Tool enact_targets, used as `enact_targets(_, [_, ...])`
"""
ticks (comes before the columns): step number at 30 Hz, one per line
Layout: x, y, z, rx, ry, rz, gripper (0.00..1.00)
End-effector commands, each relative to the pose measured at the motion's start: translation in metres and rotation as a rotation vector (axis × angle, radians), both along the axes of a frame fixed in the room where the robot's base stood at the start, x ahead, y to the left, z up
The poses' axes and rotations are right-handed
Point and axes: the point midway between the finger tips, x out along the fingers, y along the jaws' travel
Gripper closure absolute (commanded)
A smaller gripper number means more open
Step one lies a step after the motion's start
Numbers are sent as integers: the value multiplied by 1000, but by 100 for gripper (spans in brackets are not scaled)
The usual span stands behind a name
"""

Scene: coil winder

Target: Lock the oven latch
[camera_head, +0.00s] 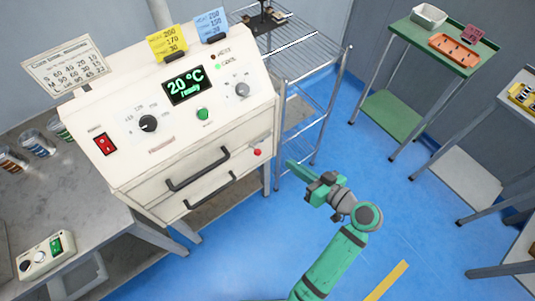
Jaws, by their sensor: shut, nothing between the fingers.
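The white oven (140,165) stands on a grey bench at the left. Its display reads 20 °C and "ready". The front has two dark bar handles, an upper one (198,170) and a lower one (210,190). A small red knob (257,152) sits at the right end of the front and looks like the latch; whether it is locked is too small to tell. My gripper (291,164) has green fingers, shut and empty. It is to the right of the red knob, apart from it, pointing left towards the oven.
A wire rack (305,60) stands close behind and right of the oven. A green-topped table (440,45) with trays is at the back right. The grey bench (95,215) holds jars and a small control box (45,255). Blue floor is clear around my arm.

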Motion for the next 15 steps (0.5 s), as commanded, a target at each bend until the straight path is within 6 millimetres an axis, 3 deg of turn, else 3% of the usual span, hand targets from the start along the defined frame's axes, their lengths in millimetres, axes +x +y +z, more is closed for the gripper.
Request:
enact_targets(10, [0,-2,0,0,0,-5,100])
enact_targets(15, [9,6,-4,0,1,-2,100])
